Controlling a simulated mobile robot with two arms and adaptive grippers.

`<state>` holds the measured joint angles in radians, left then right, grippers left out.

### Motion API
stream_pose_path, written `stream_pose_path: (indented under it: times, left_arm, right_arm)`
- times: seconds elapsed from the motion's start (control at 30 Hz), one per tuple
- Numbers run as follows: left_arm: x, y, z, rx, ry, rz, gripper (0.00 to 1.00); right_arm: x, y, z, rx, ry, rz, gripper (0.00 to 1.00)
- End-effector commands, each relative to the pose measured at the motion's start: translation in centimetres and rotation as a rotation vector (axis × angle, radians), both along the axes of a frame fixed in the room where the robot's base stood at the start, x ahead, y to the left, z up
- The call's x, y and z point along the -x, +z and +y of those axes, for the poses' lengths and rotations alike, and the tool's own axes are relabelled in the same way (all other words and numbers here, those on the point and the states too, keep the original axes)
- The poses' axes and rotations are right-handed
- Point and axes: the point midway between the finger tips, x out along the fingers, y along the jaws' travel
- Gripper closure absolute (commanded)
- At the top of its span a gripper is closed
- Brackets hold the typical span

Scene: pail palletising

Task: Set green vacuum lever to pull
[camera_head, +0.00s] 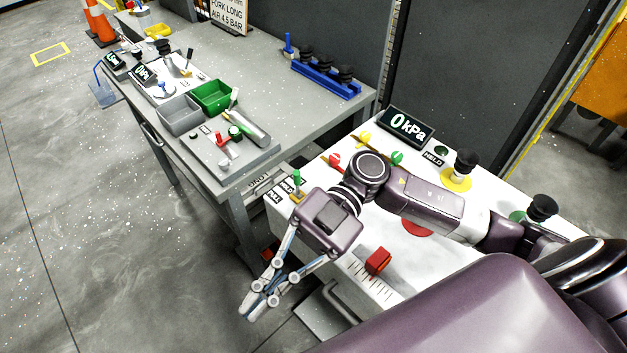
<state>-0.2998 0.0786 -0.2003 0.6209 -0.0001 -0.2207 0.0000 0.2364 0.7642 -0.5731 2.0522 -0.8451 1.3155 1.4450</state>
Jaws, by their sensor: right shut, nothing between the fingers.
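The green-topped lever (297,178) stands roughly upright at the left corner of the white cabinet top. A PULL label (275,197) and a second small label lie beside its foot. I cannot tell which label it is set to. My right gripper (250,311) is shut and empty. It points down past the cabinet's front edge, in front of and below the lever, and is apart from it. My right wrist is close to the lever's right side. My left gripper is out of view.
The white cabinet (376,219) also carries a 0 kPa display (405,127), a red block (378,261), a yellow-based suction cup (457,176) and a green-based one (540,208). A grey bench (262,75) with bins stands behind left. Open floor lies at left.

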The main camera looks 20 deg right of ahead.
Motion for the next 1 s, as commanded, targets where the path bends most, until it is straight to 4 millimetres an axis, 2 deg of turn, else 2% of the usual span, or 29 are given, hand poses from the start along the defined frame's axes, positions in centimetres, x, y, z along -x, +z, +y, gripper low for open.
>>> stream_pose_path:
  times: [0.1,0.2,0.27,0.33,0.43,0.5,0.6,0.7,0.83,1.0]
  left_arm:
    - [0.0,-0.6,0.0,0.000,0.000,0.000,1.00]
    - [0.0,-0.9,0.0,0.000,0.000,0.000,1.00]
    - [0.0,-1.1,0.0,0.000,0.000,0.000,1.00]
    - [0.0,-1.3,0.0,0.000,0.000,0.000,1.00]
    - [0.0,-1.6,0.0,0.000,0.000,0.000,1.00]
    - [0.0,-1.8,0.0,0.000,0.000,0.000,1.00]
    - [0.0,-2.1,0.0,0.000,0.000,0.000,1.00]
    - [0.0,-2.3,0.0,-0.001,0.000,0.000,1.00]
    - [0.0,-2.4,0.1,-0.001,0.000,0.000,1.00]
    - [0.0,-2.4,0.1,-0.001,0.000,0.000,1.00]
  right_arm:
    - [-2.4,2.8,-1.5,-0.165,-0.163,0.303,1.00]
    - [-5.8,4.2,-3.8,-0.287,-0.308,0.553,1.00]
    - [-8.1,4.1,-5.8,-0.352,-0.399,0.705,1.00]
    - [-10.9,3.3,-8.4,-0.420,-0.506,0.880,1.00]
    - [-14.3,0.7,-12.8,-0.506,-0.662,1.134,1.00]
    - [-16.2,-2.1,-16.2,-0.558,-0.770,1.313,1.00]
    - [-17.6,-6.6,-20.6,-0.619,-0.908,1.545,1.00]
    - [-17.8,-10.4,-24.0,-0.662,-1.008,1.724,1.00]
    - [-17.5,-13.5,-26.6,-0.695,-1.085,1.867,1.00]
    - [-17.5,-14.8,-27.6,-0.712,-1.115,1.928,1.00]
